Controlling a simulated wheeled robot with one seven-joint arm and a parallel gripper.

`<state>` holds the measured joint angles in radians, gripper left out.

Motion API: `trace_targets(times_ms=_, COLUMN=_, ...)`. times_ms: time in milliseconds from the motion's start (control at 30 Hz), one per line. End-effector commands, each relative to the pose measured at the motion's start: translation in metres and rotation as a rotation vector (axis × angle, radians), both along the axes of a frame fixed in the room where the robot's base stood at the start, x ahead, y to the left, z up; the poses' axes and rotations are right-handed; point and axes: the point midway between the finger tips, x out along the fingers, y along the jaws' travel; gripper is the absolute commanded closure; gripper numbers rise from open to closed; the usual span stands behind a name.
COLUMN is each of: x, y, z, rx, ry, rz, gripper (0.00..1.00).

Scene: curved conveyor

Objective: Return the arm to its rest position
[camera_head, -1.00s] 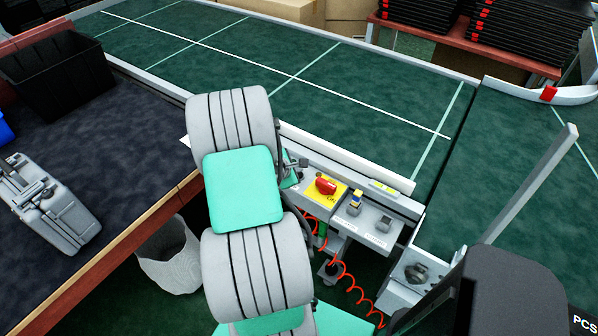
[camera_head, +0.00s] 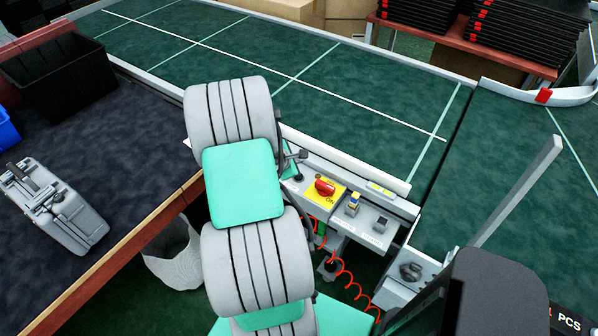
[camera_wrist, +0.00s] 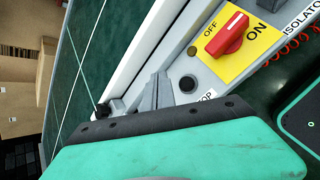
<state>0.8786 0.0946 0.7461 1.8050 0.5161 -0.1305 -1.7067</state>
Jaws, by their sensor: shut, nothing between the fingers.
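My arm, with grey ribbed joints and green covers, stands folded upright in the middle of the head view. My gripper shows in the wrist view (camera_wrist: 157,92) as two grey fingers close together beyond a black bar. It is shut and empty. In that view the fingers are beside the conveyor's grey control panel (camera_wrist: 190,65). In the head view most of the gripper is hidden behind the arm; only a small dark part shows at the arm's right edge.
The panel's red rotary switch (camera_head: 324,187) on a yellow plate is close to the arm. The green conveyor (camera_head: 300,70) lies behind. At left, a dark table (camera_head: 130,150) bears a grey case (camera_head: 55,210) and a black bin (camera_head: 60,75). A white basket (camera_head: 172,255) stands below.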

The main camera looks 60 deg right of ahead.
Motion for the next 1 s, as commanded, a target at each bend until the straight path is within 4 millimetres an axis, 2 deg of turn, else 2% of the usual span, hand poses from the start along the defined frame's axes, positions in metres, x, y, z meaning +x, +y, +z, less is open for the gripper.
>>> trace_targets(times_ms=667, x=0.0, y=0.0, z=-0.001, rx=0.0, ry=0.0, rz=0.0, gripper=1.0)
trace_targets(times_ms=767, x=-0.001, y=0.001, z=-0.002, rx=0.002, ry=-0.092, rz=-0.097, gripper=1.0)
trace_targets(times_ms=867, x=-0.014, y=0.021, z=-0.019, rx=0.076, ry=-0.253, rz=-0.361, gripper=1.0)
trace_targets(times_ms=933, x=-0.026, y=0.055, z=-0.043, rx=0.178, ry=-0.354, rz=-0.61, gripper=1.0)
trace_targets(times_ms=1000, x=-0.044, y=0.105, z=-0.067, rx=0.282, ry=-0.392, rz=-0.864, gripper=1.0)
